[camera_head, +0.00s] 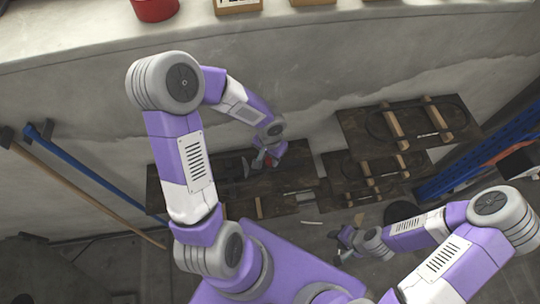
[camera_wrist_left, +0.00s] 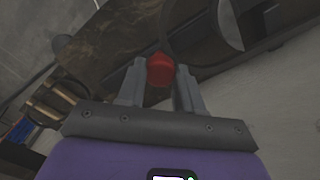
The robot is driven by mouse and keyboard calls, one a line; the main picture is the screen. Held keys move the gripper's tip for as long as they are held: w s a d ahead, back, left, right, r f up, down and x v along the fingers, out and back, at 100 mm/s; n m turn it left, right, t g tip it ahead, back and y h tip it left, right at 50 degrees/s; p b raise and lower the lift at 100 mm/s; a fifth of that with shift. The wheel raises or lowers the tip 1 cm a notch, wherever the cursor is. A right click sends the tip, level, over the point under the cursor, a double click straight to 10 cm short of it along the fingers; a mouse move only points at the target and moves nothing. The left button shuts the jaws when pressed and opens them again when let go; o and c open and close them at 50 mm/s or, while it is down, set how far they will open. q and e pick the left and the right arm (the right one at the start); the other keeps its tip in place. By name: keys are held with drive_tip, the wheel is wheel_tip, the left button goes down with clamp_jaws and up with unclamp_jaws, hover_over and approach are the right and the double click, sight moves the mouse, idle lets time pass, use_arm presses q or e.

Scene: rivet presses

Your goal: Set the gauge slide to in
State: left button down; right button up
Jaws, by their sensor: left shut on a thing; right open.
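My left gripper (camera_wrist_left: 160,90) is shut on a small red knob (camera_wrist_left: 160,68), which sits between its two grey fingertips in the left wrist view. In the head view the left gripper (camera_head: 262,160) is at the dark wooden bench, and a bit of the red knob (camera_head: 268,161) shows beside it. The gauge slide's own body and any marks for its settings are too small or hidden to tell. My right gripper (camera_head: 342,243) is open and empty, low over the floor, apart from the bench.
The dark bench (camera_head: 290,183) stands along the grey wall. Dark wooden racks (camera_head: 400,125) with pale slats are to its right, beside a blue upright frame (camera_head: 470,160). A blue pole and a wooden pole (camera_head: 95,201) lean at the left. A red pot (camera_head: 154,9) stands on the ledge above.

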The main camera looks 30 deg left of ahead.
use_arm(q)
drive_tip(key=shift+s+a, duration=0.1)
drive_tip(key=shift+a, duration=0.05)
drive_tip(key=c, duration=0.7)
unclamp_jaws()
drive_tip(key=shift+s, duration=0.15)
drive_tip(key=shift+c, duration=0.2)
drive_tip(key=shift+r, duration=0.2)
wheel_tip(320, 180, up, 7)
drive_tip(key=shift+r+p, duration=0.15)
drive_tip(key=shift+p, duration=0.4)
